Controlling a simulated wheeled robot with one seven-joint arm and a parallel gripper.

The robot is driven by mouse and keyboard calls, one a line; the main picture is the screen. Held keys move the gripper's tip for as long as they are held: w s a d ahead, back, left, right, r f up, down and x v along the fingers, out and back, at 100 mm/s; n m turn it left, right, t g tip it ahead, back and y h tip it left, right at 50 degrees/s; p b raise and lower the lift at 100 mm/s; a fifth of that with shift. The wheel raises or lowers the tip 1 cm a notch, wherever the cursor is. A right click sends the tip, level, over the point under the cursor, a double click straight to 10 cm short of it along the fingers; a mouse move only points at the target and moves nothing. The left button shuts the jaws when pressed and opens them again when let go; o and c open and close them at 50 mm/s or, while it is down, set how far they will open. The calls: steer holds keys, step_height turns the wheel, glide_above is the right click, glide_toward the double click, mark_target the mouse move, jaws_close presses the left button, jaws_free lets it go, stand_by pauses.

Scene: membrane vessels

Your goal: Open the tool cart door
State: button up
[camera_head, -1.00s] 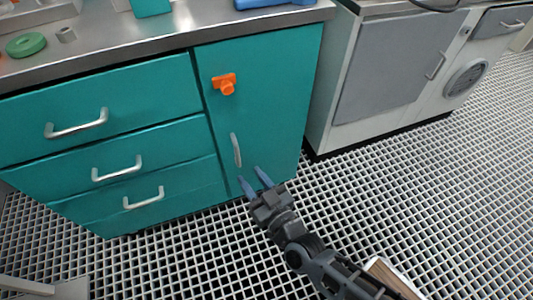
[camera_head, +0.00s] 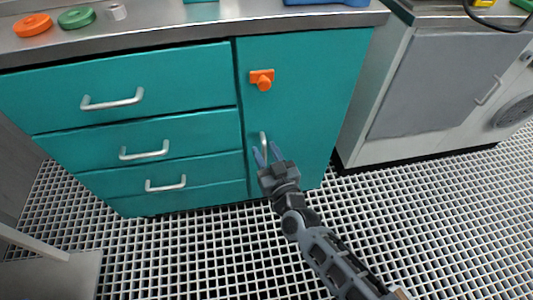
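The teal tool cart door (camera_head: 307,89) is on the cart's right side and looks shut. An orange latch knob (camera_head: 263,80) sits at its upper left. The door's silver vertical handle (camera_head: 263,143) is below the knob, its lower part hidden by my gripper. I see nothing held between the fingers. I cannot tell whether the fingers touch the handle.
Several teal drawers with silver handles (camera_head: 113,100) are left of the door. The steel worktop (camera_head: 190,30) holds an orange disc (camera_head: 33,25) and a green disc (camera_head: 76,17). A grey-fronted cabinet (camera_head: 430,85) stands to the right. Grated floor (camera_head: 180,250) lies in front.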

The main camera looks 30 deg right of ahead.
steer(key=shift+c, duration=0.5)
jaws_close()
